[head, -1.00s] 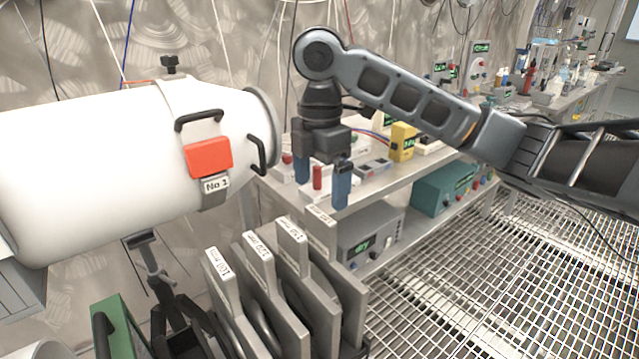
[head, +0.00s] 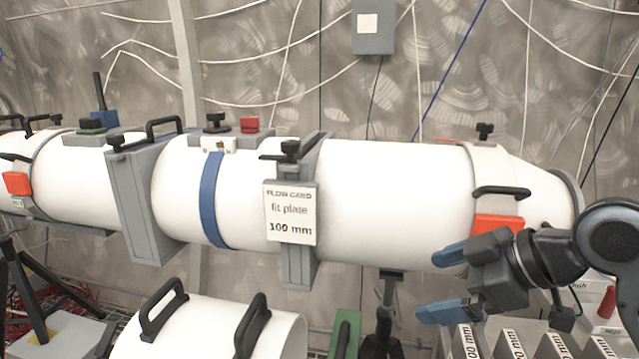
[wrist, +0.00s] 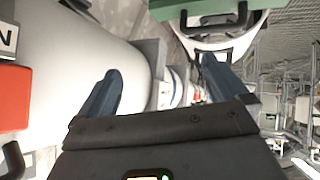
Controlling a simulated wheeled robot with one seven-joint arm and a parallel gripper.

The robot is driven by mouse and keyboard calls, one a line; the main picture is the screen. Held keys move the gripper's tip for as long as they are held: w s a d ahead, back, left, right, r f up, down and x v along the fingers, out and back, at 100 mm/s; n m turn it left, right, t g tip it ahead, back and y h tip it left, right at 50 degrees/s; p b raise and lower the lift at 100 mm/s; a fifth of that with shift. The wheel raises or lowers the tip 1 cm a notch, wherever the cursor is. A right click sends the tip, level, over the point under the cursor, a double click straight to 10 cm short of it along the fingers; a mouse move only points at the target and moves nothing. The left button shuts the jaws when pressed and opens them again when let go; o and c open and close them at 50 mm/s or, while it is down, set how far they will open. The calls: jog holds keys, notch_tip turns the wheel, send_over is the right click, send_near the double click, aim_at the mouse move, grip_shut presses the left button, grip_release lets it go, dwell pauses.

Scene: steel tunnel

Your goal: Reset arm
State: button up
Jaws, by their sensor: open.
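My gripper (head: 447,283) is at the lower right of the head view, its two blue fingers spread apart and pointing left. Nothing is between the fingers. It is in front of the right part of the long white tube (head: 385,205), near the red latch block (head: 500,226); I cannot tell the exact gap. In the wrist view the open fingers (wrist: 160,90) show with the white tube (wrist: 65,75) beside the left one.
A flow card (head: 291,211) reading "fit plate 100 mm" hangs on the tube. Several labelled grey plates (head: 508,345) stand below my gripper. A white cover with black handles (head: 205,335) is at the front. A green box (head: 345,335) stands beside it.

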jog(key=a+m+t+y, duration=0.2)
jog(key=a+m+t, duration=0.1)
jog(key=a, duration=0.4)
jog(key=s+a+f+m+t+h+p, duration=0.1)
jog(key=s+a+f+m+t+h, duration=0.35)
jog(key=m, duration=0.45)
jog(key=s+d+f+m+h, duration=0.2)
jog(key=s+d+f, duration=0.15)
jog(key=s, duration=0.55)
jog(key=s+d+f+m+h, duration=0.2)
jog(key=s+f, duration=0.2)
jog(key=s, duration=0.4)
jog(key=s+d+r+n, duration=0.1)
jog(key=s+d, duration=0.2)
jog(key=s, duration=0.6)
jog(key=s+d+r+n+p, duration=0.1)
jog(key=s+d, duration=0.3)
jog(key=s, duration=0.6)
jog(key=shift+r+n, duration=0.55)
jog(key=shift+n, duration=0.15)
jog(key=shift+t+h, duration=0.25)
dwell(1.3)
